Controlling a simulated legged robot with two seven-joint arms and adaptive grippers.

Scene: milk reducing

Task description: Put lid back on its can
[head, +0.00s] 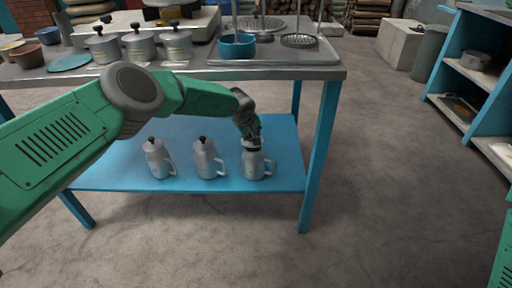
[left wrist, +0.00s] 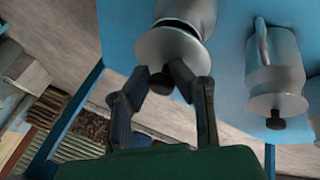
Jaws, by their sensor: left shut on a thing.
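My left gripper (head: 249,135) is over the rightmost of three grey metal cans (head: 253,163) on the blue lower shelf. In the left wrist view the gripper (left wrist: 164,88) is shut on the black knob (left wrist: 162,79) of a round grey lid (left wrist: 167,47). The lid is at the mouth of the can (left wrist: 196,10), with a dark gap showing between lid and rim. Whether they touch anywhere I cannot tell. The can stands upright, handle to the right in the head view. My right gripper is not in view.
Two lidded cans, the middle one (head: 208,160) and the left one (head: 158,160), stand in a row to the left on the blue shelf (head: 110,172). The metal tabletop (head: 285,73) above carries pots and bowls.

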